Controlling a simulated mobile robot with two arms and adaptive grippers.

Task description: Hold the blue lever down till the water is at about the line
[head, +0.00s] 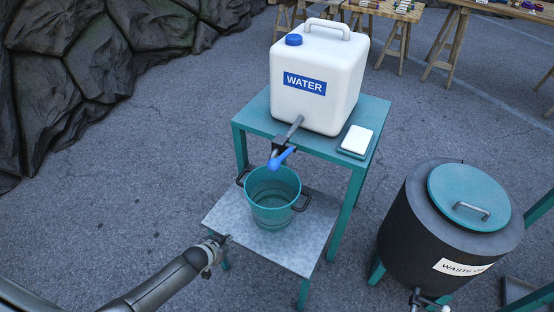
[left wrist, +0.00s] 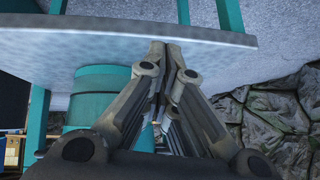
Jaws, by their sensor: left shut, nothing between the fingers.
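The blue lever (head: 280,158) sits on the tap under the spout of the white water container (head: 318,75). It slants down to the left above the bucket. The teal bucket (head: 272,197) stands upright on the lower metal shelf (head: 225,210), below the tap. I cannot make out a line or a water level inside it. My left gripper (head: 226,239) is shut and empty at the shelf's front left edge, below and left of the bucket and apart from the lever. In the left wrist view its closed fingers (left wrist: 165,50) are near the shelf edge (left wrist: 110,30). My right gripper is not in view.
A teal stand (head: 255,120) carries the container and a white block (head: 357,139) on a small tray. A dark waste drum (head: 420,225) with a teal lid stands at the right. Rocks (head: 70,70) line the left. Open asphalt lies left of the stand.

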